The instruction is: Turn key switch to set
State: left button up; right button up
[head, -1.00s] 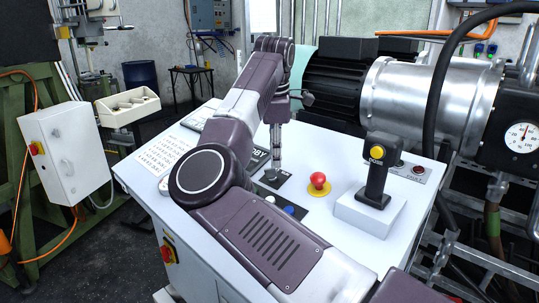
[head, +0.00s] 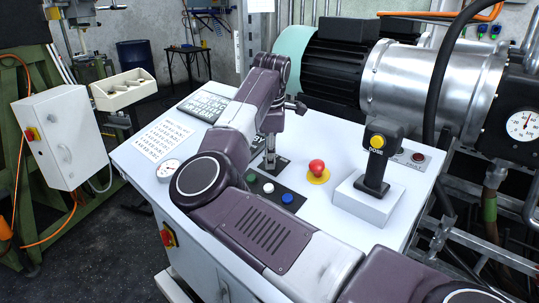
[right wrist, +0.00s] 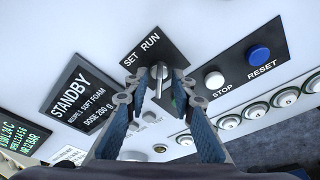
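The key switch (right wrist: 159,78) sits on a black panel plate with the labels SET and RUN (right wrist: 141,49), in the right wrist view. Its upright grip has its upper end on the RUN side. My right gripper (right wrist: 160,82) has one fingertip on each side of the switch, with narrow gaps showing, so it looks open around it. In the head view my right gripper (head: 269,155) points down at the console's black plate and hides the switch. My left gripper is not in view.
A STANDBY display (right wrist: 78,100) is beside the switch. A motor stands behind.

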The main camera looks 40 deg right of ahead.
jog(key=shift+w+f, duration=0.1)
jog(key=c, duration=0.6)
jog(key=shift+d, duration=0.1)
grip_shut()
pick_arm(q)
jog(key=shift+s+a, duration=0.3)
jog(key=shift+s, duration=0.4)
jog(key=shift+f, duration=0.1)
pick_arm(e)
jog(key=shift+n, duration=1.5)
jog(key=n, duration=0.1)
jog(key=n+g, duration=0.1)
jog(key=shift+w+r+n+y, duration=0.15)
jog(key=shift+r+n+y, duration=0.05)
jog(key=shift+n+y, duration=0.1)
jog(key=n, duration=0.3)
jog(key=n+g+p, duration=0.1)
jog(key=n, duration=0.2)
jog(key=shift+w+g, duration=0.1)
jog(key=shift+g, duration=0.2)
pick_arm(q)
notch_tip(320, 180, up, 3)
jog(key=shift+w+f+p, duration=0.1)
jog(key=shift+p, duration=0.8)
pick_arm(e)
jog(key=n+g+h, duration=0.1)
jog(key=n, duration=0.4)
jog(key=shift+w+n, duration=0.1)
jog(key=shift+n, duration=0.2)
